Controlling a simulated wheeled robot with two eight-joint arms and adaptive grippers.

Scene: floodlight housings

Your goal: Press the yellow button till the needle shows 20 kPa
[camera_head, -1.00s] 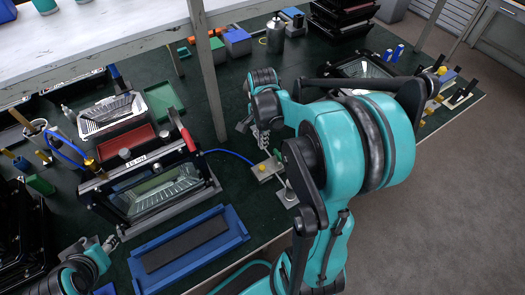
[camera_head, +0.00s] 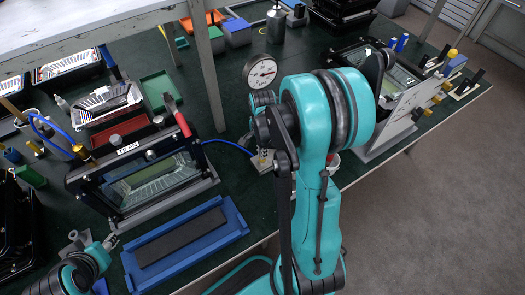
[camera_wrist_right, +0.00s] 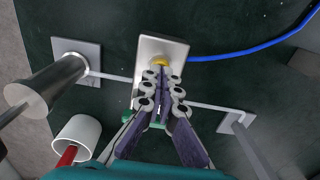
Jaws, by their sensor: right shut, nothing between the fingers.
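The yellow button (camera_wrist_right: 159,61) sits on a pale block (camera_wrist_right: 150,48) in the right wrist view. My right gripper (camera_wrist_right: 161,74) is shut and empty, its tips right at the button and covering part of it; I cannot tell how far the button is pressed. In the head view the right gripper (camera_head: 257,143) is largely hidden by my arm, above the block. The round white gauge (camera_head: 261,71) stands behind my right arm; its needle shows, but the scale is too small to read. My left gripper (camera_head: 109,243) is at the lower left, its jaws unclear.
A blue hose (camera_wrist_right: 240,48) runs from the block to the black clamp frame (camera_head: 75,188) with a glass panel. A blue tray (camera_head: 236,219) lies in front. In the wrist view, a white cup (camera_wrist_right: 77,137) and a metal cylinder (camera_wrist_right: 45,86) stand left of the gripper.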

